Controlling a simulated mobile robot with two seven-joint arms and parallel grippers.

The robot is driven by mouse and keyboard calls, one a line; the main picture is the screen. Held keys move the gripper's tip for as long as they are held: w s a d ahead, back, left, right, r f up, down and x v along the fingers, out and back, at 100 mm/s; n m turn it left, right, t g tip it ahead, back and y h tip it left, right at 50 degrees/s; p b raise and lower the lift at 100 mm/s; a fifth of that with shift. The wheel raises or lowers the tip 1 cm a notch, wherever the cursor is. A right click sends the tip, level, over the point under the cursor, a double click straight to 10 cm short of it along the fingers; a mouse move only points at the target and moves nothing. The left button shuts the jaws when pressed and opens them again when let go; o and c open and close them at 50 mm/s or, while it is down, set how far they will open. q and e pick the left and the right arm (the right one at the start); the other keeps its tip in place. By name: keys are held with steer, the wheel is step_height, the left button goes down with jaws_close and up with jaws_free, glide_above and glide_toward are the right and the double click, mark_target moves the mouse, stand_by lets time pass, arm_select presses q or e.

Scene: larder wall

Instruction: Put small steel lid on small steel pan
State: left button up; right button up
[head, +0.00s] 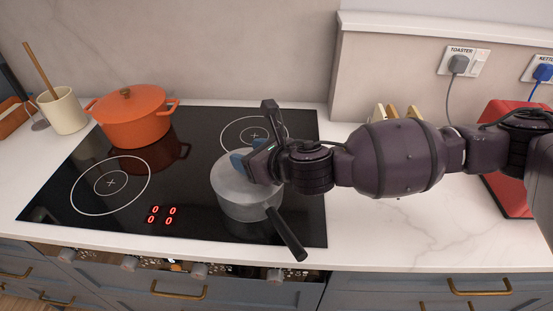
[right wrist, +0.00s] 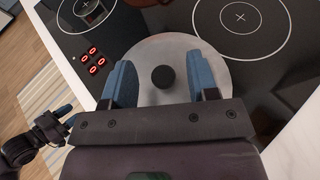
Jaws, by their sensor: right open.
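The small steel pan (head: 252,210) stands on the front right of the black hob, its dark handle pointing toward the front edge. The small steel lid (head: 228,182) lies over the pan's top and looks level. In the right wrist view the lid (right wrist: 216,62) is a grey disc with a round black knob (right wrist: 163,78). My right gripper (head: 254,160) is just above the lid. Its blue fingers are open on either side of the knob, with gaps to it. My left gripper (right wrist: 58,122) shows small at the left of the right wrist view; its jaw opening is unclear.
An orange pot (head: 133,120) with its lid stands at the hob's back left. A cream utensil pot (head: 64,112) is left of it. A red toaster (head: 505,190) stands at the right. The counter (head: 400,235) right of the hob is clear in front.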

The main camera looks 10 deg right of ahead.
steer(key=v, duration=1)
steer(key=shift+s+d+p, duration=0.2)
steer(key=shift+d+p, duration=0.05)
steer(key=shift+p, duration=0.2)
steer(key=shift+s, duration=0.1)
